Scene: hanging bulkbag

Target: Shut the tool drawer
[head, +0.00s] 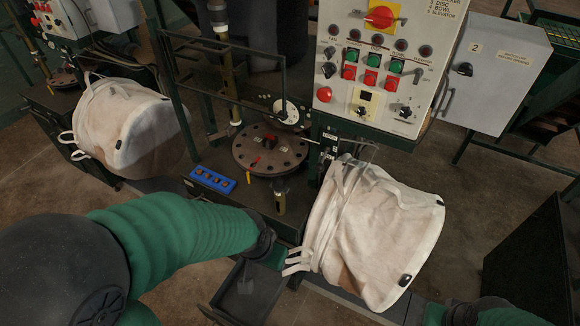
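The tool drawer (222,297) is a dark, shallow tray at the bottom centre, standing open below the dark bench. A faint grey shape, perhaps a tool, lies inside it. My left arm reaches across from the left above the drawer. My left gripper (277,256) is at the drawer's upper right, beside the white straps of a bag. Whether it touches the drawer or bench front I cannot tell. My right gripper (436,313) is low at the right, below the bag and far from the drawer. The finger openings of both grippers are not clear.
A white bulk bag (375,235) hangs right of the drawer and another (130,125) at the left. A round flanged plate (270,150) and a blue box (213,180) sit on the bench. A control panel (385,60) stands behind.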

